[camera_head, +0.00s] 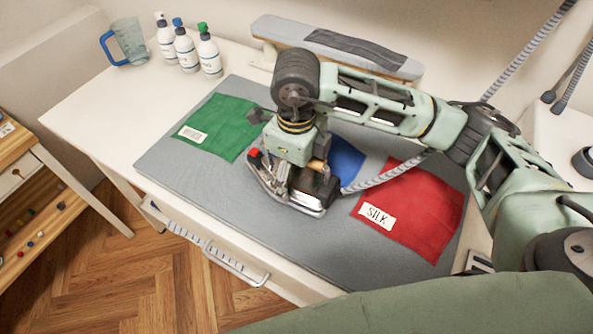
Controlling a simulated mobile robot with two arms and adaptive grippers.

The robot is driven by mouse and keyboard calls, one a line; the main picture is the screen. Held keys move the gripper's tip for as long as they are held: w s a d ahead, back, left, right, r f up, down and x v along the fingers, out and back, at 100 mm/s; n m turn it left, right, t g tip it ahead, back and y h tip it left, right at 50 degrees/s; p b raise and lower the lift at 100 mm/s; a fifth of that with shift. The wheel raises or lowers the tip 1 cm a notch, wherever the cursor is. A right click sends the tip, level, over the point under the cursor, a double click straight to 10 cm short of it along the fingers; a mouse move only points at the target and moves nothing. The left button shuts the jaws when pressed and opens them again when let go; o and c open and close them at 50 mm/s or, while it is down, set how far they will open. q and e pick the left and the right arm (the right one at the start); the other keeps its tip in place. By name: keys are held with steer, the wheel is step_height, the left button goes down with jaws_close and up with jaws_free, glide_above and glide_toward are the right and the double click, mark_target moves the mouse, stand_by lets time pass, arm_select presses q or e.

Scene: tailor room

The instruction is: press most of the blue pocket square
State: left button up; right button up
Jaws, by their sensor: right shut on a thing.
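The blue pocket square (346,160) lies on the grey pressing mat (190,174), between a green cloth and a red cloth. Much of it is hidden under my right arm and the iron. My right gripper (301,178) is shut on the iron (285,193), which has a metal sole and a hose running off to the right. The iron is low over the middle of the mat, at the near left side of the blue square. I cannot tell how much of its sole touches the cloth. My left gripper is not in view.
The green cloth (219,124) with a white label lies left, and the red cloth (416,207) labelled SILK lies right. A small ironing board (340,45) stands behind. The mat's near left is bare.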

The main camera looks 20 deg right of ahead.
steer(key=shift+w+r+p, duration=0.1)
steer(key=shift+r+p, duration=1.55)
steer(key=shift+r, duration=2)
